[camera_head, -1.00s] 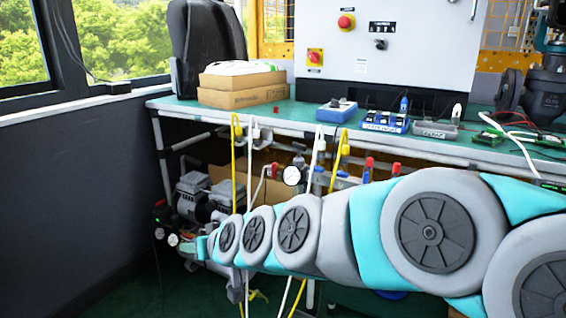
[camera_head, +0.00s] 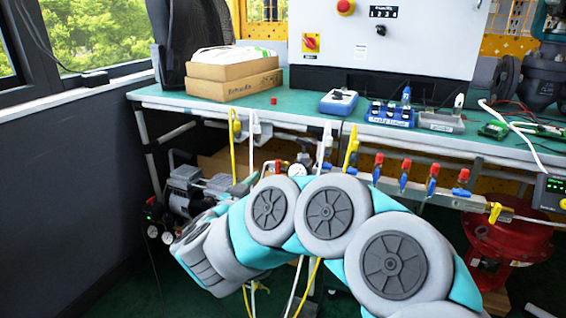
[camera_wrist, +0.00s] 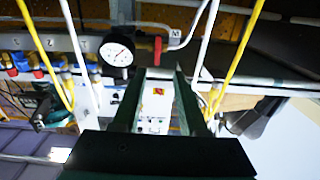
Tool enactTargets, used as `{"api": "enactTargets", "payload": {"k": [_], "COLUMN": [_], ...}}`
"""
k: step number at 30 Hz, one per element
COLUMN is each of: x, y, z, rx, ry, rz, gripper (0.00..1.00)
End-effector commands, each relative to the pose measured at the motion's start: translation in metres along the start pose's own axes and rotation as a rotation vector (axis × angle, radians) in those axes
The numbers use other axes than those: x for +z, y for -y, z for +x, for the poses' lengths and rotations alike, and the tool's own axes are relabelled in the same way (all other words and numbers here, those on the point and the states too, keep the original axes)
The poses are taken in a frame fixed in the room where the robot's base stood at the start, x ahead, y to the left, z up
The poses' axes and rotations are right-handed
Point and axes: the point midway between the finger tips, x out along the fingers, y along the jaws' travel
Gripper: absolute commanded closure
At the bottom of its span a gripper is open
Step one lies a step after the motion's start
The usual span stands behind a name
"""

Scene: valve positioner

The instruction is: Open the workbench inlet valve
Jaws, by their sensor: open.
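A red valve handle (camera_wrist: 157,50) shows in the wrist view, beside a round white pressure gauge (camera_wrist: 117,51) on the bench's pipe run. In the head view the red handle (camera_head: 277,167) and the gauge (camera_head: 297,170) are partly hidden behind my arm. My gripper (camera_wrist: 160,72) is open, its two dark fingers reaching up the wrist picture. The handle appears just past the fingertips, between their lines. Nothing is held, and I cannot tell the exact gap in depth. In the head view my gripper is hidden behind my arm.
Yellow hoses (camera_wrist: 240,55) and white hoses hang on both sides of the fingers in the wrist view. Several red-and-blue valves (camera_head: 404,177) line the bench front to the right. The green workbench (camera_head: 290,118) overhangs the pipes. A compressor (camera_head: 187,182) stands below left.

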Motion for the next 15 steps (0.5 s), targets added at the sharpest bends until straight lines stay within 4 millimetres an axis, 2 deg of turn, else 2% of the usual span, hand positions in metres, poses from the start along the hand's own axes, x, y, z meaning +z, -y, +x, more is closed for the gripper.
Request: {"api": "enactTargets", "payload": {"k": [5, 15], "x": [0.001, 0.001], "y": [-0.004, -0.004], "z": [0.009, 0.059], "rx": [0.023, 0.02], "ry": [-0.007, -0.007], "rz": [-0.011, -0.011], "gripper": [0.57, 0.57]}}
